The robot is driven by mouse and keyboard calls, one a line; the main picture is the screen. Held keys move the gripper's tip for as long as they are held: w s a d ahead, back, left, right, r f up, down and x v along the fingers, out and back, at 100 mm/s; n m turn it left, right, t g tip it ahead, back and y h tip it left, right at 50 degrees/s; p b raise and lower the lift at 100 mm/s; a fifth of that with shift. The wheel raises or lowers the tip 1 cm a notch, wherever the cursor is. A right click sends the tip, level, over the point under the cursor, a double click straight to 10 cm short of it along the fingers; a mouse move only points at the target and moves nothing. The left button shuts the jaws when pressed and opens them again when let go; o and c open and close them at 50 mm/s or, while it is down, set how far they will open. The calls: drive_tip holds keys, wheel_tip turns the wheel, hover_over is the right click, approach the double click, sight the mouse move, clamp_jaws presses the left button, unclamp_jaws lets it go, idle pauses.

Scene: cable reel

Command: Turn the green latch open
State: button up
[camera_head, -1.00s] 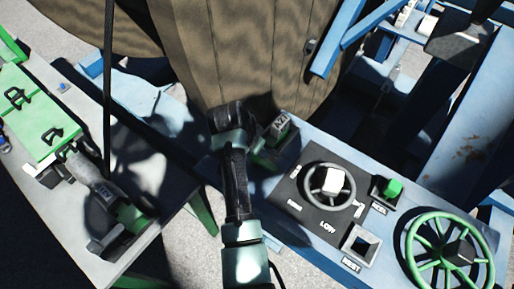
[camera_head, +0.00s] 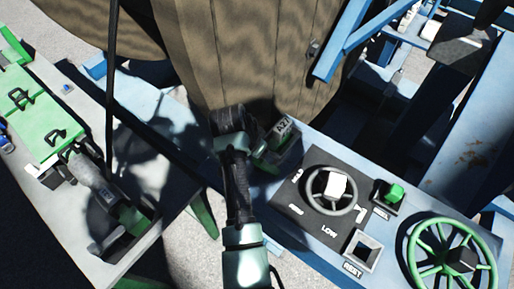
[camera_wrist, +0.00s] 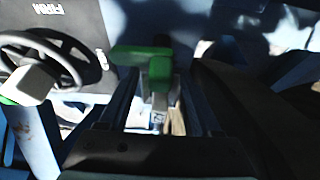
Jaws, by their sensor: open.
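A green latch (camera_wrist: 145,62) shows in the wrist view, with a flat bar and a block at its right end. In the head view a green part (camera_head: 262,158) beside the tag marked AZ and a digit looks like the same latch, partly hidden by my arm. My gripper (camera_wrist: 163,95) is open, its two fingers on either side of the latch's lower part in the wrist view. I cannot tell whether they touch it. In the head view my wrist hides the fingers.
A dial with a white knob (camera_head: 334,187) sits right of the latch on the blue panel. The brown reel (camera_head: 245,55) rises behind. A grey bench (camera_head: 60,225) stands left.

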drive_tip(key=b+v, duration=0.3)
drive_tip(key=v, duration=1)
